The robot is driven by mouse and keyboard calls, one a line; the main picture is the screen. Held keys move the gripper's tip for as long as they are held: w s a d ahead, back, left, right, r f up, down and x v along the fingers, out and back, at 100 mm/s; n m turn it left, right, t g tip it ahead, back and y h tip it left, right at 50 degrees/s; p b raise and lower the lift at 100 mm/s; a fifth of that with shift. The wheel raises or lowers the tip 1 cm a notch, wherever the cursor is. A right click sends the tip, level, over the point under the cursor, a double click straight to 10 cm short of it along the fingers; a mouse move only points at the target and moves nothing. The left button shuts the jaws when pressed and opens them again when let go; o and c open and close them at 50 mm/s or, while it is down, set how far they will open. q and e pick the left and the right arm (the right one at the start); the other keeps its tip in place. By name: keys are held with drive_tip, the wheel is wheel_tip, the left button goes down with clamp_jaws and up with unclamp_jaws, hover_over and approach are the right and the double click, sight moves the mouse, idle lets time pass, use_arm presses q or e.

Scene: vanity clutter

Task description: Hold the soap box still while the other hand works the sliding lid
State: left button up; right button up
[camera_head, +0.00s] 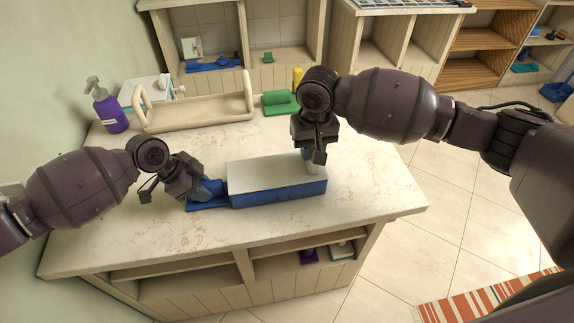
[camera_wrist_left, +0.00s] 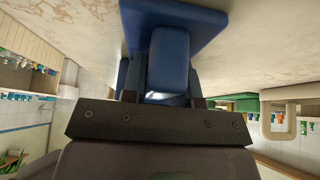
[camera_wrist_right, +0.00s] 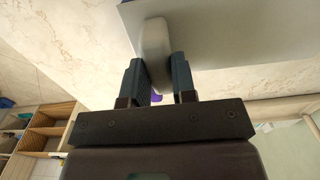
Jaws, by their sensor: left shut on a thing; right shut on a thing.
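The soap box (camera_head: 280,194) is a long blue box lying flat on the counter, with a pale grey sliding lid (camera_head: 262,171) on top. A low blue extension with an upright blue grip (camera_head: 212,187) sticks out at its left end. My left gripper (camera_wrist_left: 160,90) is shut on that blue grip, seen close up in the left wrist view. My right gripper (camera_head: 309,157) is shut on a pale knob (camera_wrist_right: 154,50) standing on the lid near its right end. The fingers hide part of the knob. The lid appears to cover most of the box top.
A cream tray with handles (camera_head: 200,118), a purple pump bottle (camera_head: 108,107) and a green item (camera_head: 280,103) stand along the back of the counter (camera_head: 385,190). The counter in front of and right of the box is clear.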

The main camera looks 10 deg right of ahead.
use_arm(q)
drive_tip(key=shift+s+a+f, duration=0.1)
drive_tip(key=shift+a+f, duration=0.05)
drive_tip(key=shift+f, duration=0.05)
use_arm(e)
drive_tip(key=d, duration=1.2)
drive_tip(key=shift+d, duration=0.25)
drive_tip(key=o, duration=1)
drive_tip(key=shift+a, duration=0.1)
idle(0.8)
drive_tip(key=shift+o, duration=0.2)
wheel_tip(320, 180, up, 7)
idle(0.8)
use_arm(q)
drive_tip(key=o, duration=1.7)
drive_tip(key=shift+o, duration=0.2)
drive_tip(key=shift+r+p, duration=0.9)
drive_tip(key=shift+r, duration=1.05)
use_arm(e)
drive_tip(key=shift+r, duration=1.65)
